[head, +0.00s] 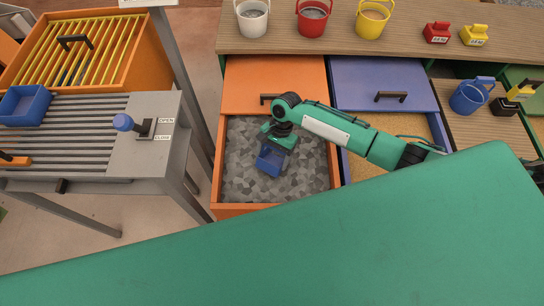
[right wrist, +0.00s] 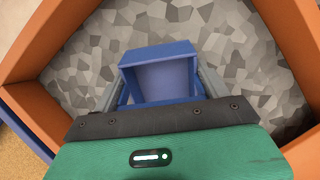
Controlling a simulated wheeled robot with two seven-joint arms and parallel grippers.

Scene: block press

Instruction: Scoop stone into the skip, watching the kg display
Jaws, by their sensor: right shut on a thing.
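My right gripper (head: 277,139) reaches down into the orange stone bin (head: 221,170). It is shut on a blue scoop (head: 269,162), a small open box shape. In the right wrist view the scoop (right wrist: 160,60) sits between the fingers and its visible inside looks empty. Grey stone (head: 243,180) covers the bin floor around and below the scoop. I cannot tell whether the scoop touches the stone. A blue open tray (head: 24,105) lies on the grey slatted bench at left; I cannot tell whether it is the skip. No readable kg display shows. My left gripper is not in view.
A blue-knobbed lever (head: 124,122) with OPEN and CLOSE labels stands on the grey bench. An orange box with yellow bars (head: 75,50) is behind it. White, red and yellow buckets (head: 312,18) stand on the back shelf. A blue-fronted sand bin (head: 395,122) adjoins the stone bin.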

